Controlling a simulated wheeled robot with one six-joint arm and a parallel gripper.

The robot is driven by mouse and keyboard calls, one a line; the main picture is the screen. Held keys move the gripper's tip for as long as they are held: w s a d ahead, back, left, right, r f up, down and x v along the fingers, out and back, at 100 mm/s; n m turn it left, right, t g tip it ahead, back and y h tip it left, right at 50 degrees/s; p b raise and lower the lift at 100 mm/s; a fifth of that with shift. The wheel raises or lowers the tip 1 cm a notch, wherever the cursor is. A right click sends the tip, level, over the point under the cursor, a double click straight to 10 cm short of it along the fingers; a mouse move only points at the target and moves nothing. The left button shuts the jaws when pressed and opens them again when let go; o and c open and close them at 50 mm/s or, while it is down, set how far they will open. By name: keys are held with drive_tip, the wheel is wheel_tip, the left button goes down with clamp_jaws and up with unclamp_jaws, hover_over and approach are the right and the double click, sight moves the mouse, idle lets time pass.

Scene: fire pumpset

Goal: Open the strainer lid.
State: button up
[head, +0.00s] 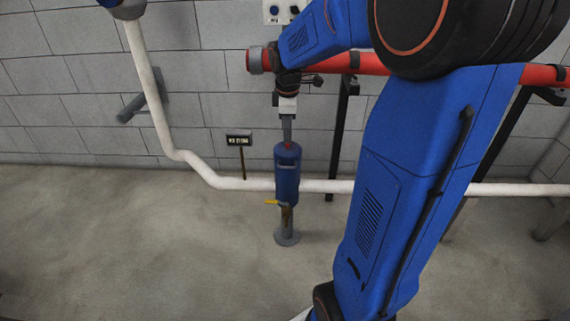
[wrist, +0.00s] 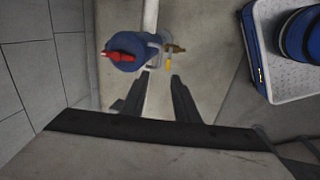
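The strainer is a blue upright cylinder (head: 287,178) on a grey floor stand in the head view. In the wrist view I see its round blue top, which looks like the lid (wrist: 128,60), with a red part (wrist: 119,54) on it. A small grey handle (wrist: 155,67) sticks out at its side. My gripper (wrist: 160,77) is open and empty, with its fingers apart close to that handle. In the head view my gripper (head: 287,138) hangs above the strainer top, its fingers overlapping in line. I cannot tell whether a finger touches anything.
A yellow-handled valve (head: 271,202) sits low on the strainer; it also shows in the wrist view (wrist: 169,60). A white pipe (head: 235,184) runs along the wall. A red pipe (head: 345,63) on black supports lies behind my arm. A small sign (head: 239,140) stands left. The front-left floor is clear.

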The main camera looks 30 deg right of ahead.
approach(288, 162)
drive_tip(key=f, duration=0.2)
drive_tip(key=s+a+f, duration=0.1)
drive_tip(key=f, duration=0.1)
drive_tip(key=s+f, duration=0.1)
drive_tip(key=f, duration=0.1)
drive_tip(key=shift+s+a, duration=0.1)
drive_tip(key=shift+a, duration=0.1)
clamp_jaws()
